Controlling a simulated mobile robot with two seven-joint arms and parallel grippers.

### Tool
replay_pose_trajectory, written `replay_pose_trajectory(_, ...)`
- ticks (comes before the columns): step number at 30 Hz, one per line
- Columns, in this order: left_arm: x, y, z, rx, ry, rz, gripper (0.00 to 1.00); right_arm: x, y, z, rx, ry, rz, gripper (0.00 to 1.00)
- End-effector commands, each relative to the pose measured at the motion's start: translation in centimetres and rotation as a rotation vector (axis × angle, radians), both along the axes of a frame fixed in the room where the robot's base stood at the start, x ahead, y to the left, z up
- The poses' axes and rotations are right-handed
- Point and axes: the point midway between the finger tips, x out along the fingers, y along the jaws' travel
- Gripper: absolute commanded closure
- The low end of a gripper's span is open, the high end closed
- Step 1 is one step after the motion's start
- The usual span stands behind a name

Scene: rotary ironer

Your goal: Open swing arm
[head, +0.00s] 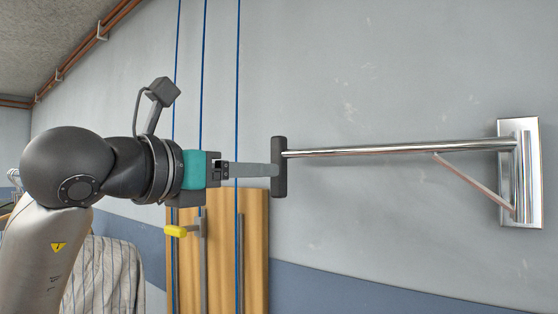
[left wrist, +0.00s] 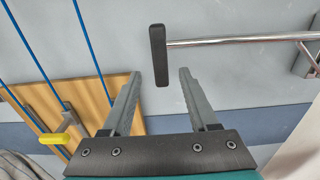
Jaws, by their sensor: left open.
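The swing arm (head: 400,148) is a polished chrome bar with a thin diagonal brace, mounted on a chrome wall plate (head: 511,173) at the right of the head view. Its free end carries a black crosswise grip (head: 279,180), standing upright in the head view. My left gripper (head: 266,170) comes in from the left with its fingers reaching to the grip. In the left wrist view the left gripper (left wrist: 160,74) is open, and the lower end of the black grip (left wrist: 158,55) shows between the fingertips. I cannot tell whether they touch. My right gripper is not in view.
A wooden board (head: 254,245) is on the wall below my left gripper. A yellow-handled lever (head: 176,231) and blue vertical lines (head: 238,90) are close by. Striped cloth (head: 105,275) hangs at lower left. The wall around the bar is clear.

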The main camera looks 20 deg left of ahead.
Motion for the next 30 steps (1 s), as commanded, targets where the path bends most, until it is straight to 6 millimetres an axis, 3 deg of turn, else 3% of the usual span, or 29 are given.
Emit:
replay_pose_trajectory(6, 4.2, -1.6, 0.2, -0.003, 0.004, -0.003, 0.40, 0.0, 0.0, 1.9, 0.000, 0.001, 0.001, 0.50)
replay_pose_trajectory(12, 6.5, -2.4, 0.1, -0.002, 0.002, -0.003, 0.40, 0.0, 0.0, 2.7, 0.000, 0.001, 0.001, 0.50)
replay_pose_trajectory(24, 7.1, -2.6, 0.0, 0.000, -0.001, -0.002, 0.41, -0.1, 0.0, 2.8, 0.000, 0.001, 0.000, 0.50)
replay_pose_trajectory(30, 7.1, -2.6, 0.0, 0.000, 0.000, -0.002, 0.64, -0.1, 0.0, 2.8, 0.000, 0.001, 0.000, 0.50)
